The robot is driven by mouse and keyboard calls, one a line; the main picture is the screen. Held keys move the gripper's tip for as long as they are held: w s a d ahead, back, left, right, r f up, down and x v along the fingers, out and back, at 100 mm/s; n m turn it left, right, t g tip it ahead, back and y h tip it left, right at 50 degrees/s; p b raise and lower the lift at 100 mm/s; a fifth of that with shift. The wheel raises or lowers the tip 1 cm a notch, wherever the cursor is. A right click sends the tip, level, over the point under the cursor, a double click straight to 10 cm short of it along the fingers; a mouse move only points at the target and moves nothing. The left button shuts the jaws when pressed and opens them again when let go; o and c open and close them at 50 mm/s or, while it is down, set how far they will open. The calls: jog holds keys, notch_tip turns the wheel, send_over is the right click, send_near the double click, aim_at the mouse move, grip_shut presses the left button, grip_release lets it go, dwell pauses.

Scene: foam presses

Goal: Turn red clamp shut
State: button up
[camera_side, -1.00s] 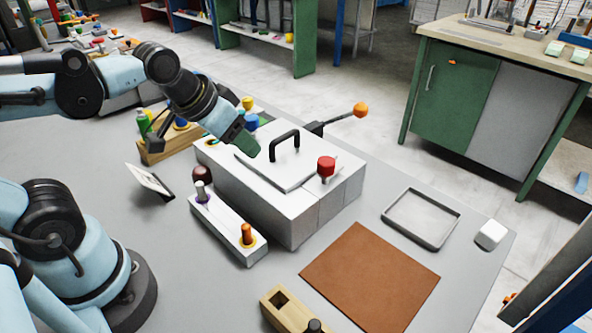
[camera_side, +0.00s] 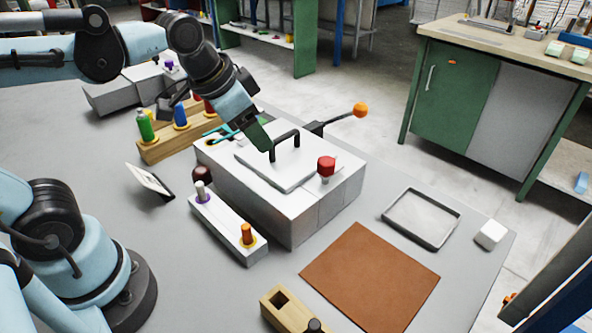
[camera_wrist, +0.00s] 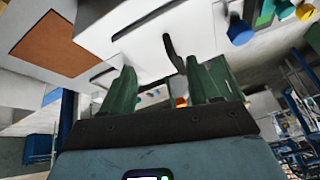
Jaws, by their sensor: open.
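The red clamp (camera_side: 326,166) is a red knob standing at the front right edge of the white press box (camera_side: 300,212). The press lid (camera_side: 307,178) lies closed on top, with a black arched handle (camera_side: 291,138). My gripper (camera_side: 262,142) is above the lid, just left of the handle, and apart from the red clamp. In the wrist view my gripper's green fingers (camera_wrist: 160,88) are spread, with the black handle (camera_wrist: 173,52) showing between and beyond them. Whether a finger touches the handle cannot be told. I cannot make out the red clamp in the wrist view.
An orange-tipped lever (camera_side: 360,110) sticks out behind the press. A white peg block (camera_side: 228,228) stands at its front left and a wooden peg rack (camera_side: 165,145) behind left. A brown mat (camera_side: 370,277), a grey tray (camera_side: 421,217) and a white block (camera_side: 490,234) lie to the right.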

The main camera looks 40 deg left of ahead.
jog(key=w+d+r+m+g, duration=0.2)
jog(key=w+d+r+m, duration=0.2)
jog(key=w+r+m, duration=0.1)
jog(key=m+g, duration=0.4)
jog(key=m, duration=0.3)
send_near(327, 160)
notch_tip(327, 160, down, 8)
jog(key=shift+s+d+f, duration=0.1)
jog(key=shift+s+f, duration=0.05)
jog(key=shift+f, duration=0.1)
jog(key=shift+c, duration=0.4)
jog(key=c, duration=1)
